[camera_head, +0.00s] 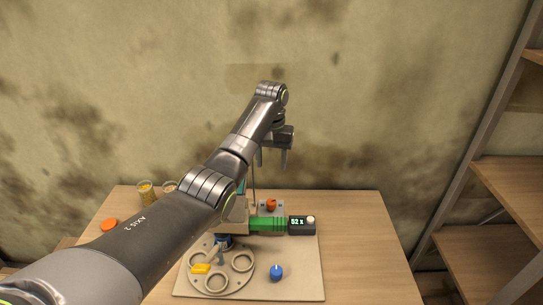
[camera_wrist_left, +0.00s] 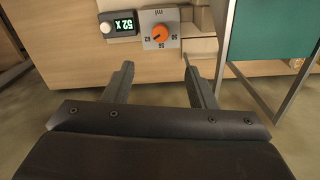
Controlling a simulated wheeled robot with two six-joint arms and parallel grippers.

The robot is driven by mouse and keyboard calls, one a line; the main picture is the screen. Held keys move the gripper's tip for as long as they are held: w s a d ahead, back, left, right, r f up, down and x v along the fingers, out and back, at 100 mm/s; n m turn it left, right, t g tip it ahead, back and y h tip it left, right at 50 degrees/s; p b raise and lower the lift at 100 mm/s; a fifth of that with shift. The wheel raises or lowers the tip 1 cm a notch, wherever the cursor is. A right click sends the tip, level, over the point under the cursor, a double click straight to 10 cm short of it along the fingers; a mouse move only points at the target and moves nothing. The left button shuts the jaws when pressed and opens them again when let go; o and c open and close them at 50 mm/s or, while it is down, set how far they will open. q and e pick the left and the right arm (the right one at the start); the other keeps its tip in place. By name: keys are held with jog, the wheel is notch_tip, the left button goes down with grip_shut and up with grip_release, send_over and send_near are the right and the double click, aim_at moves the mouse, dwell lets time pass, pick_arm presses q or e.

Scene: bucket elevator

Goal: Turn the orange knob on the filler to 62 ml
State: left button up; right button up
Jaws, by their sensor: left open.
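The orange knob (camera_head: 271,204) sits on a small grey panel at the back of the filler in the head view. In the left wrist view the orange knob (camera_wrist_left: 160,33) is on a grey dial plate (camera_wrist_left: 148,17) with small printed numbers around it; its exact setting is hard to read. My left gripper (camera_head: 273,158) is open and empty, pointing down above and apart from the knob. In the left wrist view the gripper's two fingers (camera_wrist_left: 157,66) are spread, with the knob beyond their tips. My right gripper is not in view.
A display (camera_head: 297,222) reading 52 x stands beside the green part (camera_head: 267,225). The table's right side (camera_head: 365,250) is clear.

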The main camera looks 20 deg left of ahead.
pick_arm(q)
notch_tip(320, 180, up, 2)
jog(key=shift+r, duration=0.15)
dwell(0.5)
